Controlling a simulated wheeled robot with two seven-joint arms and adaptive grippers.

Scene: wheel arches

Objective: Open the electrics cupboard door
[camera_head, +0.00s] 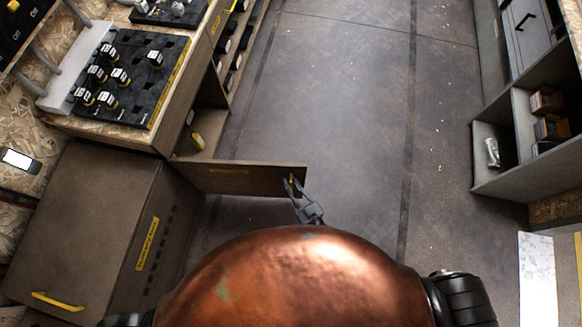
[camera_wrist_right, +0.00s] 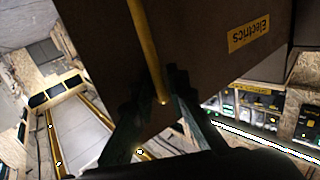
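The electrics cupboard door (camera_head: 250,179) stands swung out from the shelf unit on the left, across the aisle floor. In the right wrist view the brown door (camera_wrist_right: 215,60) carries a yellow "Electrics" label (camera_wrist_right: 249,33) and a long yellow handle (camera_wrist_right: 146,42). My right gripper (camera_head: 294,183) is at the door's free end. Its fingers (camera_wrist_right: 160,95) lie on both sides of the handle near its end and look closed on it, though dark shading blurs the contact. My left gripper is not in view.
A brown cabinet (camera_head: 95,220) with a yellow handle stands at the lower left, close to the open door. A worktop with a black tool tray (camera_head: 135,90) is above it. Grey shelving (camera_head: 500,185) lines the right. The floor (camera_head: 330,90) between is clear.

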